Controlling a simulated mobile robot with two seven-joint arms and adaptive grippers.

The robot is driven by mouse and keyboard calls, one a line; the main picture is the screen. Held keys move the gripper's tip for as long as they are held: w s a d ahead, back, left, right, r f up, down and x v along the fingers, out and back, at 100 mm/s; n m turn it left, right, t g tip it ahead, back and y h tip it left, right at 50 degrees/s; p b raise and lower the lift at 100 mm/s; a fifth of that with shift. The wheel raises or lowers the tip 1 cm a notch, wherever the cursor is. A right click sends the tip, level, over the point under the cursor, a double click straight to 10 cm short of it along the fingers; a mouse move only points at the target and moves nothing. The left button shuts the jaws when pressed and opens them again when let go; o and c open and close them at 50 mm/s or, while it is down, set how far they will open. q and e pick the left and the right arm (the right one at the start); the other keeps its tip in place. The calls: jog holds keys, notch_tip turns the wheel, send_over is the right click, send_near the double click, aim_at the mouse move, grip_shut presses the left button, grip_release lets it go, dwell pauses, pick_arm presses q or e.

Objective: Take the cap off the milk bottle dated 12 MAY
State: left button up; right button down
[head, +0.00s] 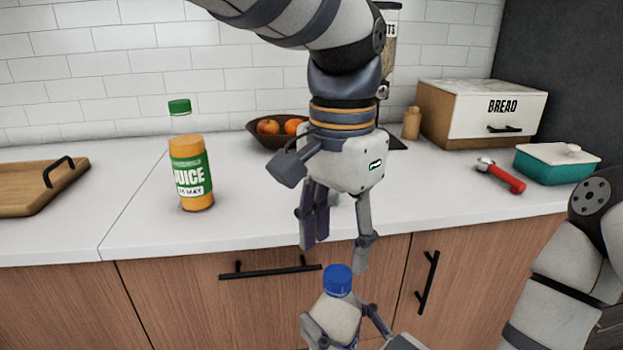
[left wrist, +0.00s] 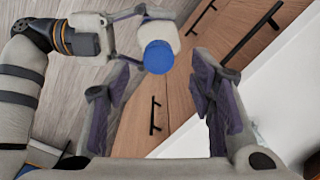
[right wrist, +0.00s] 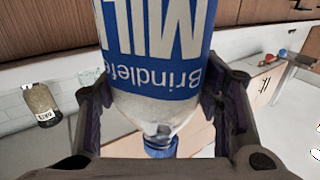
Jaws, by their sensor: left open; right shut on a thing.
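The milk bottle (head: 335,318) is white with a blue cap (head: 338,279) on its top. It is held in front of the counter, cap up and slightly tilted. My right gripper (head: 345,325) is shut around its body. In the right wrist view its blue MILK label (right wrist: 155,45) appears upside down, with the cap (right wrist: 160,147) at the bottom; no date is readable. My left gripper (head: 335,252) is open and points down just above the cap, apart from it. In the left wrist view the cap (left wrist: 159,57) shows beyond the open fingers.
A juice bottle (head: 191,170) with a green cap stands on the white counter (head: 265,205). Behind are a fruit bowl (head: 255,137) and bread box (head: 480,113). A red-handled tool (head: 505,178) and teal dish (head: 556,165) lie right, a wooden tray (head: 40,188) left. Cabinet handles face the bottle.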

aim_at(338, 274)
pick_arm(q)
jog(key=m, duration=0.2)
jog(key=shift+s+d+r+m, duration=0.1)
jog(key=shift+s+d+m, duration=0.1)
jog(key=shift+s+m, duration=0.15)
jog(key=m, duration=0.4)
jog(key=shift+s+d+r+g, duration=0.15)
jog(key=shift+r+g, duration=0.1)
jog(key=shift+g, duration=0.05)
jog(key=m, duration=0.3)
jog(key=shift+d+r, duration=0.1)
jog(key=shift+r, duration=0.25)
jog(key=m, duration=0.1)
jog(key=r+m, duration=0.1)
jog(key=m, duration=0.1)
jog(key=w+m, duration=0.1)
jog(key=m, duration=0.1)
jog(key=shift+a+r, duration=0.2)
jog(key=shift+w+m, duration=0.1)
jog(key=shift+m, duration=0.45)
notch_tip(338, 274, down, 8)
jog(key=shift+r, duration=0.2)
